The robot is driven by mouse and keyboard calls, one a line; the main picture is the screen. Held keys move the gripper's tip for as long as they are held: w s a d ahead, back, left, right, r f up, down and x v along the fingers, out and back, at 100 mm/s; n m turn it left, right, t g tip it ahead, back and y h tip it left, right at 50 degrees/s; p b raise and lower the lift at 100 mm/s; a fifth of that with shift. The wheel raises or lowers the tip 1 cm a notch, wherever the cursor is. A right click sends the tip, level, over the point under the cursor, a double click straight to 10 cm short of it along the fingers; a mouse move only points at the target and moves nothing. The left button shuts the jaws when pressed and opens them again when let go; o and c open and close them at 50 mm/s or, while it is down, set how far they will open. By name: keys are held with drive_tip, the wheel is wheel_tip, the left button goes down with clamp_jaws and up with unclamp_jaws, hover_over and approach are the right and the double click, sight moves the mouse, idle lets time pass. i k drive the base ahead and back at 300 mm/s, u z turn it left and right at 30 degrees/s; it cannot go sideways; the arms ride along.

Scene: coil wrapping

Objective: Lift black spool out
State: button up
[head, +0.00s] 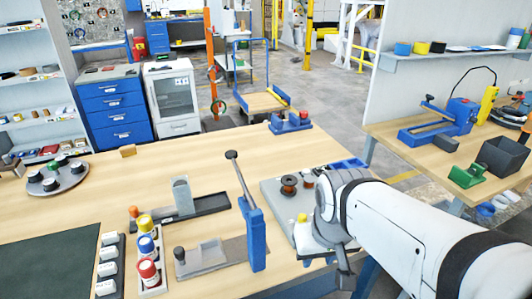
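My gripper (343,272) is at the lower right, pointing down at the table's right side by the grey base plate (271,194). My white arm hides much of it, and I cannot tell whether its fingers are apart or hold anything. On the plate stand a dark reddish-brown spool (289,185) and a second brown spool (308,178), partly behind my arm. I cannot make out with certainty which thing is the black spool. A small dark cylinder (180,254) stands on a grey fixture at front centre. Several black-topped pieces stand on a round tray (72,182) at the left.
A blue upright with a lever (252,225) stands left of my gripper. A rack of coloured spools (148,265) and a row of white blocks (108,265) are at front left. A second bench (410,157) is at the right.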

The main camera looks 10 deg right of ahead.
sight(288, 190)
drive_tip(key=u, duration=1.75)
drive_tip(key=k, duration=0.9)
drive_tip(key=z, duration=1.2)
drive_tip(key=i, duration=1)
drive_tip(key=z, duration=0.05)
